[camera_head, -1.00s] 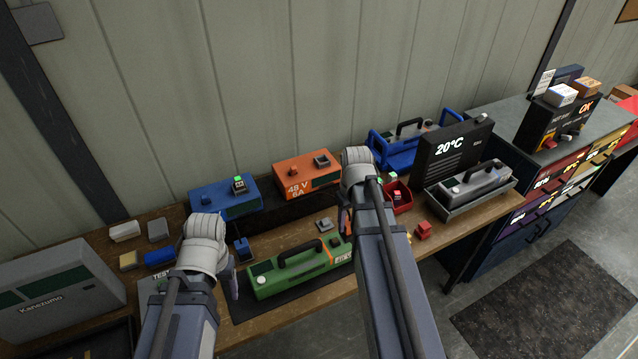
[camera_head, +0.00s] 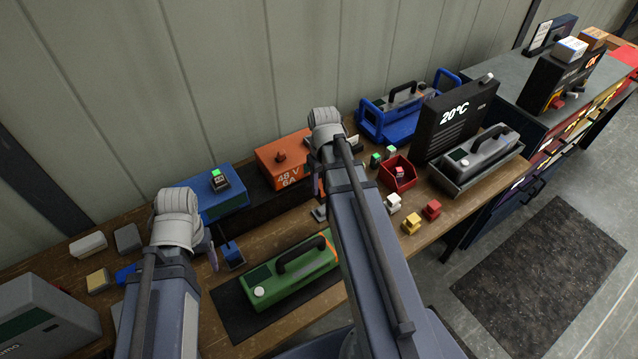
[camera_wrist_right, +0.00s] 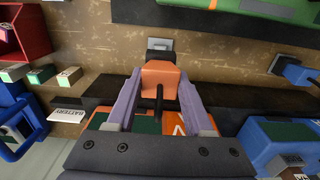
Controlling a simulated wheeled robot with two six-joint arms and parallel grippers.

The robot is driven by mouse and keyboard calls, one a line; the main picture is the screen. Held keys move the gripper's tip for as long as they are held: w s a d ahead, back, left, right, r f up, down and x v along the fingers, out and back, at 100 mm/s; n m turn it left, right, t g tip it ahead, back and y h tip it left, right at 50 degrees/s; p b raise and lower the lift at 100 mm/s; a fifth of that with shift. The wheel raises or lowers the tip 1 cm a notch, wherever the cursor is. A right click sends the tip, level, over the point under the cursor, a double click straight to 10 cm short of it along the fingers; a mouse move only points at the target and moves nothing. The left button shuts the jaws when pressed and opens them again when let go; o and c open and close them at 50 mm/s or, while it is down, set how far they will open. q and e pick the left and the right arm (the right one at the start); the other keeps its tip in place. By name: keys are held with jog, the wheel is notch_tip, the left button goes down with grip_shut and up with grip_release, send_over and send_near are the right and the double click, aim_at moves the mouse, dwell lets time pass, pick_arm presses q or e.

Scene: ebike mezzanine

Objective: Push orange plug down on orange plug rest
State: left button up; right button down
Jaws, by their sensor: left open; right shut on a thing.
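My right gripper (camera_wrist_right: 160,83) is shut on the orange plug (camera_wrist_right: 162,74), whose black cable hangs between the fingers in the right wrist view. A small grey block, apparently the orange plug rest (camera_wrist_right: 159,44), shows just beyond the plug on the wooden bench; contact between them is unclear. The rest also shows in the head view (camera_head: 318,214), beside my right arm. The plug is mostly hidden there by that arm. The orange 48 V charger (camera_head: 279,163) stands behind. My left gripper (camera_head: 211,255) is open and empty near the blue plug (camera_head: 232,252), its tips partly hidden.
The green battery (camera_head: 290,272) lies on a black mat in front. The blue charger (camera_head: 212,198) stands left of the orange one. A red bin (camera_head: 398,174) and white, yellow and red connectors (camera_head: 413,222) stand to the right. Bare bench separates the rest from the mat.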

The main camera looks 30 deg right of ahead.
jog(key=shift+w+f, duration=0.35)
jog(key=shift+f, duration=0.05)
pick_arm(q)
jog(key=shift+w+f, duration=0.3)
jog(key=shift+s, duration=0.1)
pick_arm(e)
jog(key=shift+s+r, duration=0.1)
jog(key=shift+s, duration=0.05)
pick_arm(q)
jog(key=shift+f+b, duration=3.75)
jog(key=shift+b, duration=0.05)
pick_arm(e)
jog(key=shift+f, duration=3.75)
pick_arm(q)
jog(key=shift+f, duration=0.15)
pick_arm(e)
jog(key=shift+f, duration=0.15)
jog(key=shift+c, duration=1)
grip_release()
pick_arm(q)
jog(key=shift+r, duration=0.2)
